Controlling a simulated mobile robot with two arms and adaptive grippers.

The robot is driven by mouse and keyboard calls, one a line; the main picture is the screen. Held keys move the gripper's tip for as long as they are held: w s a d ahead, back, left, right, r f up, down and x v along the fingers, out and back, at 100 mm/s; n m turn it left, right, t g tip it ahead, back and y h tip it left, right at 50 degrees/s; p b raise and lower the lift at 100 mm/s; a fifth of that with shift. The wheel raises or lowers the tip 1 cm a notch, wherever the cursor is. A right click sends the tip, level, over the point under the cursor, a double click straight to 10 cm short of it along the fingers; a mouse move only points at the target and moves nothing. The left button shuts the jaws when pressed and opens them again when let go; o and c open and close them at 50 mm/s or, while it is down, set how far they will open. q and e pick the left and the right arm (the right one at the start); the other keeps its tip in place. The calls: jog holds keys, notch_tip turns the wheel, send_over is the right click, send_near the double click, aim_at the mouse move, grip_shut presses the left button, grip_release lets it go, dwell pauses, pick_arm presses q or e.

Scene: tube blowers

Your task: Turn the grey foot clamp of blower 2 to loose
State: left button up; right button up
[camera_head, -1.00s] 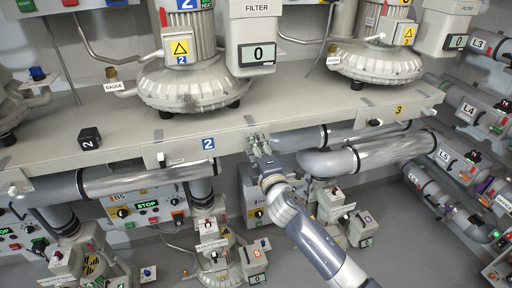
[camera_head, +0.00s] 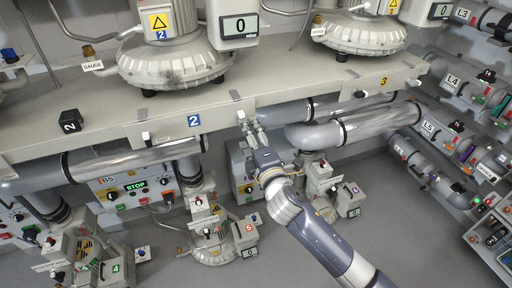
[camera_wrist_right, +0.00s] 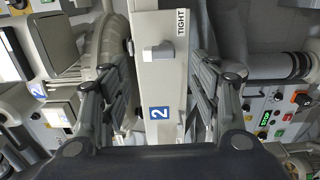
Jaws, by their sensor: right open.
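Blower 2 (camera_head: 172,62) stands on the bench, with a blue plate "2" (camera_head: 193,120) on the bench front below it. In the right wrist view a light grey clamp knob (camera_wrist_right: 158,52) sits on the bench front, in line with its plate "2" (camera_wrist_right: 159,112). A label "TIGHT" (camera_wrist_right: 181,22) is beside the knob; no "loose" label is readable. My left gripper is not in view.
Another white knob (camera_head: 145,138) is on the bench front left of the plate. Thick grey pipes (camera_head: 325,135) run under the bench close to my right arm. Floor (camera_head: 400,215) is clear at lower right.

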jog(key=shift+v, duration=2.6)
